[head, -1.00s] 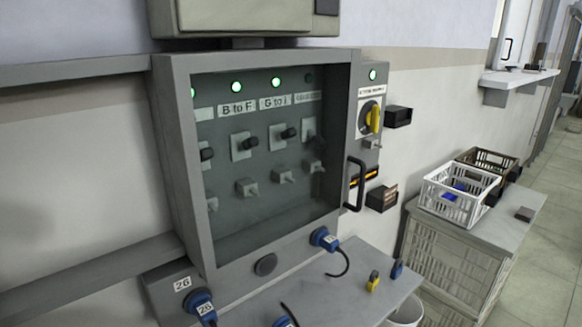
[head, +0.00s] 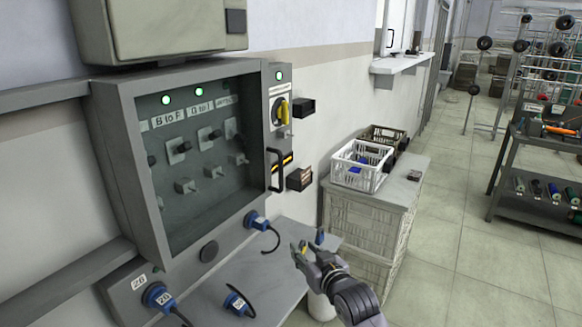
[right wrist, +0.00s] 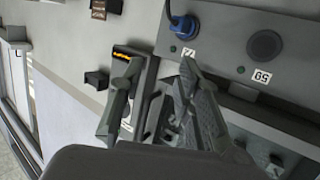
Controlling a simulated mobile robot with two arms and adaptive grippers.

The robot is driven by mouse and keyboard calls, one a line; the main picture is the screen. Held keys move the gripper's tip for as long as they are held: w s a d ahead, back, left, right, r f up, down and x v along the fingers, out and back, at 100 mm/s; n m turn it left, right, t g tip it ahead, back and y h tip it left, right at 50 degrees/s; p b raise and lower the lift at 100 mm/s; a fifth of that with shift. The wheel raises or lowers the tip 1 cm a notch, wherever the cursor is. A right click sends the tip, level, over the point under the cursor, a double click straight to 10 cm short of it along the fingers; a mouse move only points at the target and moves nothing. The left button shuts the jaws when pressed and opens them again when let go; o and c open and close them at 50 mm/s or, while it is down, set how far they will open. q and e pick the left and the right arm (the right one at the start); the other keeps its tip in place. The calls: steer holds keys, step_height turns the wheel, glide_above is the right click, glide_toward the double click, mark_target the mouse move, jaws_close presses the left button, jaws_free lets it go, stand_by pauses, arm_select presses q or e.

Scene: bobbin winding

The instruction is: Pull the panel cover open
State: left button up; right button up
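The panel cover (head: 200,140) is a glazed, grey-framed door on the wall box; it looks closed. Its black handle (head: 275,170) stands upright on the frame's right side. My right gripper (head: 300,252) is below and to the right of the handle, apart from it, in front of the bench shelf. In the right wrist view the right gripper (right wrist: 163,68) has its two fingers spread with nothing between them. The wall box's lower edge with a blue plug (right wrist: 183,24) lies beyond the fingers. My left gripper is not in view.
The shelf (head: 245,275) below holds plugs and cables. A cabinet with a white crate (head: 358,165) stands to the right. The floor (head: 450,250) beyond is clear.

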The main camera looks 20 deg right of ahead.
mark_target(282, 171)
step_height(282, 171, up, 16)
steer(key=s+t, duration=0.2)
steer(key=t, duration=0.1)
steer(key=w+p, duration=0.1)
steer(key=w, duration=0.5)
steer(key=w+a+p, duration=0.1)
steer(key=w, duration=0.4)
steer(key=w+p, duration=0.1)
steer(key=w, duration=0.5)
steer(key=shift+w+a+f+p, duration=0.15)
steer(key=shift+w+a+p, duration=0.15)
steer(key=shift+w+p, duration=0.05)
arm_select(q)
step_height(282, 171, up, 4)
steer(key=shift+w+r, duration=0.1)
arm_select(e)
steer(key=shift+c, duration=0.3)
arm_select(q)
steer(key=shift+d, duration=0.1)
arm_select(e)
jaws_close()
